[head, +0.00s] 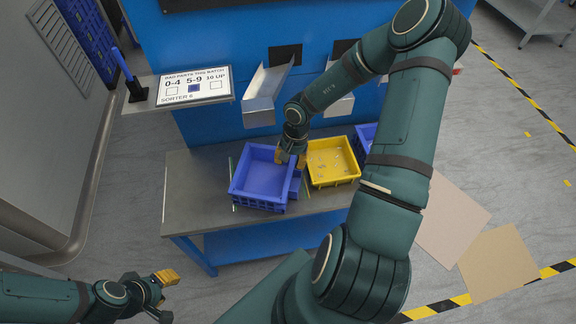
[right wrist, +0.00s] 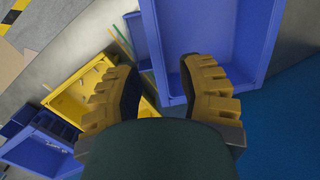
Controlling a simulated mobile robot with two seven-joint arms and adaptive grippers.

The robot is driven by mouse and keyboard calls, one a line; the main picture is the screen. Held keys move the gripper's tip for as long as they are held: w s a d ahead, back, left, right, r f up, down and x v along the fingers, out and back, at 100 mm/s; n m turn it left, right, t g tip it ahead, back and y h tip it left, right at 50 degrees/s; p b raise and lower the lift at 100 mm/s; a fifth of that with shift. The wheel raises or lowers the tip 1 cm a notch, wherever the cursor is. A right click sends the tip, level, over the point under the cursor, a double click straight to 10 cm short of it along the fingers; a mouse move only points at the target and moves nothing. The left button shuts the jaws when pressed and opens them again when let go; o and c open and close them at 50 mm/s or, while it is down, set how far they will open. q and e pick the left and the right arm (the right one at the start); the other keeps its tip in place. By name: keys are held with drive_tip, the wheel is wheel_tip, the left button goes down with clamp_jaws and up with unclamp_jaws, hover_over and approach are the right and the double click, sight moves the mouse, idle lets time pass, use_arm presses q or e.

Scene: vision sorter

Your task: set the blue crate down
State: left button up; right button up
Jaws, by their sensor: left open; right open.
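The blue crate (head: 258,203) stands on the grey table, and its inside looks empty. It also shows in the right wrist view (right wrist: 228,32). My right gripper (head: 291,159) is open at the crate's right rear rim. In the right wrist view its two fingers (right wrist: 160,78) are spread, with the crate's near wall between them; whether they touch it I cannot tell. My left gripper (head: 164,290) is open and empty, low at the left, well away from the table.
A yellow crate (head: 333,182) with small parts stands just right of the blue crate. A small blue bin (head: 296,186) lies between them. Another blue crate (head: 364,143) is partly behind my right arm. Metal chutes (head: 265,95) hang behind. The table's left end (head: 195,190) is clear.

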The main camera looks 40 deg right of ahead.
wheel_tip(320, 180, up, 4)
drive_tip(key=p, duration=0.1)
drive_tip(key=w+a+f+n+t+h, duration=0.1)
drive_tip(key=a+f+n, duration=0.15)
drive_tip(key=a, duration=0.55)
drive_tip(key=w+a+f+n+t, duration=0.1)
drive_tip(key=a+f+n+t, duration=0.15)
drive_tip(key=a, duration=0.45)
drive_tip(key=s+a+n+g+y, duration=0.1)
drive_tip(key=s+a+n, duration=0.1)
drive_tip(key=a, duration=0.4)
drive_tip(key=s+a+n+g+y, duration=0.1)
drive_tip(key=s+a+n+y, duration=0.1)
drive_tip(key=s+a, duration=0.3)
drive_tip(key=shift+a, duration=0.5)
drive_tip(key=shift+d+f, duration=0.1)
drive_tip(key=shift+d, duration=0.05)
